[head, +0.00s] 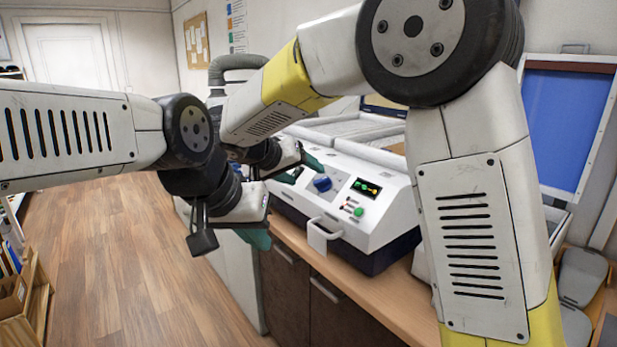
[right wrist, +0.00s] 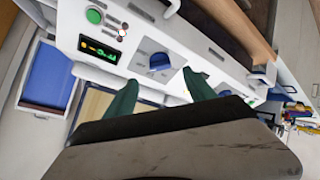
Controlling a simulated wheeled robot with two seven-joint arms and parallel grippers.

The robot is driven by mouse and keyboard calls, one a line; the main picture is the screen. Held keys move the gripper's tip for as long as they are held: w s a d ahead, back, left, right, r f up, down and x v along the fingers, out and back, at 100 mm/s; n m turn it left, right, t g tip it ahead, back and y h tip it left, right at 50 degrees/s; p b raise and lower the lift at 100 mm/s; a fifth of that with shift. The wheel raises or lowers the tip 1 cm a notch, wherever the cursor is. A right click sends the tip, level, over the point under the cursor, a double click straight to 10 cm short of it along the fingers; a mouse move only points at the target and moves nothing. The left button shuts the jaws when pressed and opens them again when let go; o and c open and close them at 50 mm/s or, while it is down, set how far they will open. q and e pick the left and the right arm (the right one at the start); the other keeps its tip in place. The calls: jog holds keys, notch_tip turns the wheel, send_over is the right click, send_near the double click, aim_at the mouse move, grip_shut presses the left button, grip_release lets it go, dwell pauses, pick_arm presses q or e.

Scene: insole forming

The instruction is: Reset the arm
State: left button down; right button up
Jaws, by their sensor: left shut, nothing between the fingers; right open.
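My right arm comes in from the right of the head view and reaches across to the left. Its gripper (head: 300,170) is open and empty, in front of the white machine (head: 300,204) near its blue knob (head: 322,183). In the right wrist view, its two green fingers (right wrist: 160,95) stand apart, with the knob (right wrist: 160,62) beyond the gap. I cannot tell if they touch the machine. My left arm comes in from the left. Its gripper (head: 257,238) is shut and empty, lower and nearer, left of the machine's handle; its fingertips are partly hidden.
The machine has a lit display (head: 366,188), a green button (head: 358,211) and a front handle (head: 322,232). It stands on a wooden counter (head: 385,305). A blue-lined open lid (head: 565,125) and grey insole shapes (head: 582,277) are at right. The floor (head: 130,265) at left is open.

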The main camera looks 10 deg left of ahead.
jog(key=shift+d, duration=0.1)
jog(key=s+d+g+y, duration=0.15)
jog(key=s+d, duration=0.25)
jog(key=d, duration=0.5)
jog(key=s+d+g+y, duration=0.1)
jog(key=s+d+g, duration=0.25)
jog(key=d, duration=0.45)
jog(key=s+d+f+y, duration=0.1)
jog(key=s+d+y, duration=0.1)
jog(key=s, duration=0.6)
jog(key=s+d+f+t+y, duration=0.1)
jog(key=s+d+y, duration=0.2)
jog(key=s+d, duration=0.2)
jog(key=s, duration=0.3)
jog(key=shift+d+f, duration=0.2)
jog(key=shift+f, duration=0.1)
